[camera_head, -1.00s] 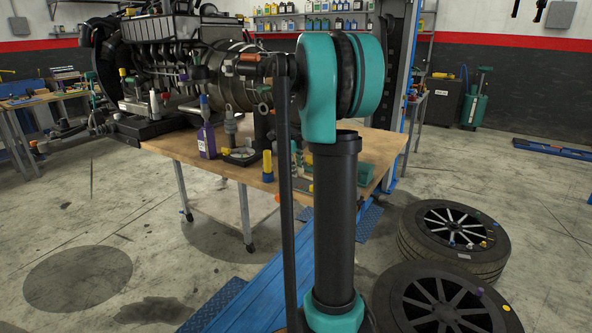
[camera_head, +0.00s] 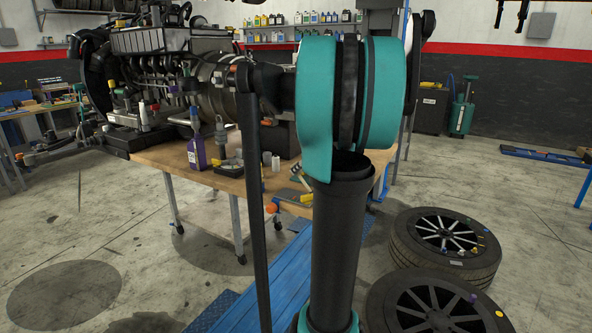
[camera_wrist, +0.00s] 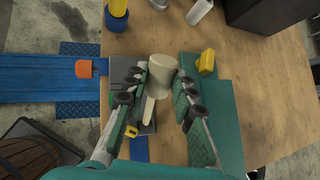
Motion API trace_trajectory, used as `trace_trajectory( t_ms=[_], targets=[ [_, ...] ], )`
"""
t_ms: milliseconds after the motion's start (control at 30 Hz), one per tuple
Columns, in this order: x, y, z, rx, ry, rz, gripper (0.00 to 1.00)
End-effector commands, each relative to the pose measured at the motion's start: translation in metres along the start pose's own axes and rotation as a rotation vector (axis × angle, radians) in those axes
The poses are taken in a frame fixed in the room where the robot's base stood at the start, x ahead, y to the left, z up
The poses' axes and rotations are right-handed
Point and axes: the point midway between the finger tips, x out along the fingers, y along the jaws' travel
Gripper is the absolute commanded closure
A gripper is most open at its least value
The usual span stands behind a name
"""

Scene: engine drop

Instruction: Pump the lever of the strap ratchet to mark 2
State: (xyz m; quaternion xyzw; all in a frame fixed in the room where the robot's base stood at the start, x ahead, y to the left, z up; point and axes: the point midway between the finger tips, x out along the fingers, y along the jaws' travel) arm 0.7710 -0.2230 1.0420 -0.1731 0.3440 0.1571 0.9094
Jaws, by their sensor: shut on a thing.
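In the wrist view my gripper (camera_wrist: 155,103) reaches down over the wooden bench, its two fingers on either side of a pale beige cylinder (camera_wrist: 162,72) with a narrow pale bar (camera_wrist: 148,109) below it. The fingers are shut on this pale piece, which may be the ratchet's lever; its far side is covered. I cannot make out the strap or mark 2. In the head view my own arm hides my gripper and most of this spot.
A teal plate (camera_wrist: 220,112) and a yellow block (camera_wrist: 206,62) lie to the right on the wooden bench (camera_wrist: 255,65). A blue-and-yellow piece (camera_wrist: 118,9) stands at the top left.

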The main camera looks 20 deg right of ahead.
Motion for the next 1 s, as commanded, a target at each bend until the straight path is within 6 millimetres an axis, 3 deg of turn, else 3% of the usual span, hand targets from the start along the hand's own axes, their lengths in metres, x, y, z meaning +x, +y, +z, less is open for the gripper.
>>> trace_trajectory(
  t_ms=[600, 633, 800, 1000],
  targets=[
    [-0.0044, -0.0015, -0.0016, 0.015, -0.046, 0.002, 1.00],
    [-0.0044, -0.0015, -0.0016, 0.015, -0.046, 0.002, 0.74],
    [-0.0043, -0.0015, -0.0017, 0.015, -0.045, 0.002, 0.53],
    [-0.0043, -0.0014, -0.0018, 0.015, -0.045, 0.002, 0.53]
  ],
)
